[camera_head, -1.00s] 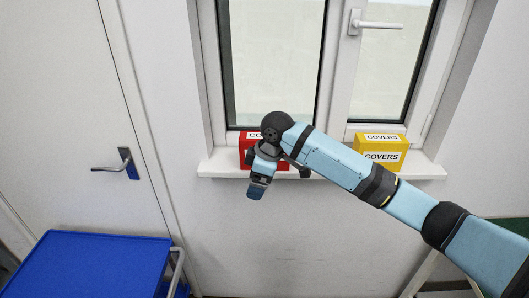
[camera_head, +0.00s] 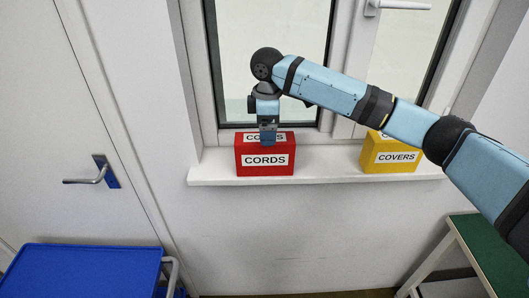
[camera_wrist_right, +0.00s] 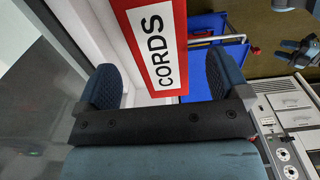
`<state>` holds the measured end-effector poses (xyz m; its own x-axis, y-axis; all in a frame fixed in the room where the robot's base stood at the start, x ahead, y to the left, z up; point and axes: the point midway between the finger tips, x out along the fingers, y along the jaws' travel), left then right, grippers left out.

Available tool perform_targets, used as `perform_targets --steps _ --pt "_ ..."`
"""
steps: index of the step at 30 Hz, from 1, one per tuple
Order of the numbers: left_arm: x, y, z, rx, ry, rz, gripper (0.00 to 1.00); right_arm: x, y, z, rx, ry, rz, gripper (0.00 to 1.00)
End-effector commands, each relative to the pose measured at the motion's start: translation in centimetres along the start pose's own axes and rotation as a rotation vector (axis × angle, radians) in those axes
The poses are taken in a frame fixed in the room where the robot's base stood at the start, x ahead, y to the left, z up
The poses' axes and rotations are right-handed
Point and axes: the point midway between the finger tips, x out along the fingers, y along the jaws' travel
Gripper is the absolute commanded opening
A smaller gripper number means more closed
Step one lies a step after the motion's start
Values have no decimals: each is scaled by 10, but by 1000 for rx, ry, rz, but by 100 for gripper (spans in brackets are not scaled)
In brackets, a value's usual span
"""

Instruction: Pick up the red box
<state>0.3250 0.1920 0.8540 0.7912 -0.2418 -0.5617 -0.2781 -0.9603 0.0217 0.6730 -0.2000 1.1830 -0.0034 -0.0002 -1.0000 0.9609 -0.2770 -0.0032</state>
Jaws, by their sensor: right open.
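The red box (camera_head: 265,160), labelled CORDS, stands upright on the white window sill. My right gripper (camera_head: 268,142) points down at the box's top and hides part of its top label. In the right wrist view the red box (camera_wrist_right: 153,40) shows in line with the gap between the fingers of my right gripper (camera_wrist_right: 165,75). The fingers are apart, with nothing gripped; I cannot tell whether they touch the box. At that view's right edge is a dark gripper-like shape (camera_wrist_right: 300,52), perhaps my left gripper; its jaws are unclear.
A yellow box (camera_head: 390,155) labelled COVERS stands farther right on the window sill (camera_head: 325,171), partly behind my right arm. The window is behind both boxes. A blue cart (camera_head: 85,270) is at lower left, and a green-topped table (camera_head: 495,250) at lower right.

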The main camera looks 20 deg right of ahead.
Motion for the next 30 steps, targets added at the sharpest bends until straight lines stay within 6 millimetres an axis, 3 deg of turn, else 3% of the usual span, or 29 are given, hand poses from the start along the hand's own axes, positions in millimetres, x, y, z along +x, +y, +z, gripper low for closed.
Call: perform_targets --steps 8,16,25,30 --pt "-1 -2 -10 2 11 -2 43 21 0 -2 0 -1 -2 94" --pt "-7 -4 -19 3 17 -8 43 59 1 -6 -1 -1 0 94" --pt "-7 -5 -18 2 16 -10 43 64 1 -6 -1 1 1 94" --pt "-7 -4 -16 2 11 -9 43 64 1 -6 -1 1 1 55"
